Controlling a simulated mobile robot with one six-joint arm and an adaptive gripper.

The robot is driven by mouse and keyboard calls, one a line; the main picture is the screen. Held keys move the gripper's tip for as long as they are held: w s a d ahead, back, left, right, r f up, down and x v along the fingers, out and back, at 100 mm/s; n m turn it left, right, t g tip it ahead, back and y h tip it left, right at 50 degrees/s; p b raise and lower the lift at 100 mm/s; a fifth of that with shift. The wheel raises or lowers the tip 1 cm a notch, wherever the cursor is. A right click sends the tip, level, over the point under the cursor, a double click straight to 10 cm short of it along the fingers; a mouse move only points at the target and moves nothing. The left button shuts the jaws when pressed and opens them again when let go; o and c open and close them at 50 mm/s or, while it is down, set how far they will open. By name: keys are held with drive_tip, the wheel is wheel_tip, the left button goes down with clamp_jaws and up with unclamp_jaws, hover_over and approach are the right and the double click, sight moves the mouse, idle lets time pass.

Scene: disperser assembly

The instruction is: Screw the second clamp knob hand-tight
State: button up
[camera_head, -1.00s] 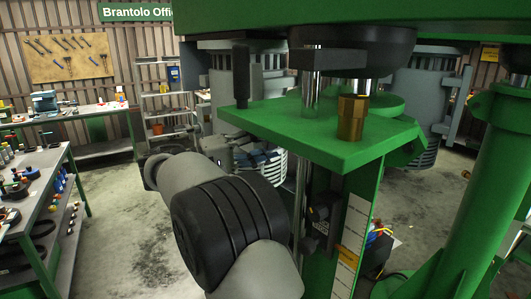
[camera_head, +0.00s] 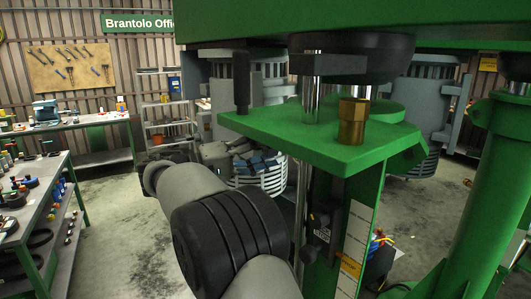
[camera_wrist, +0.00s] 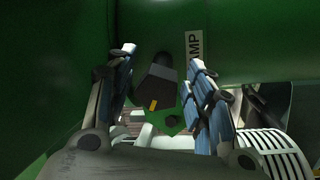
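A black clamp knob (camera_wrist: 157,80) with a yellow-orange mark shows in the middle of the wrist view, against a green surface. A label ending in "AMP" (camera_wrist: 192,52) is on the green part beside it. My gripper (camera_wrist: 161,62) is open, with one blue-padded finger on each side of the knob and visible gaps between. I cannot tell how far the knob lies beyond the fingertips. In the head view my gripper (camera_head: 258,163) is beyond my forearm, below the green plate (camera_head: 290,132). I cannot make out this knob in the head view.
A brass hex fitting (camera_head: 352,121) stands on the green plate's front corner. A green column (camera_head: 480,190) rises at the right. A workbench with loose parts (camera_head: 40,172) is at the left. A small dark part (camera_wrist: 252,97) shows right of the fingers in the wrist view.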

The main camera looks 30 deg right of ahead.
drive_tip(key=shift+o, duration=1.1)
drive_tip(key=a, duration=0.7)
drive_tip(key=shift+w+a+f, duration=0.25)
drive_tip(key=shift+w+f, duration=0.05)
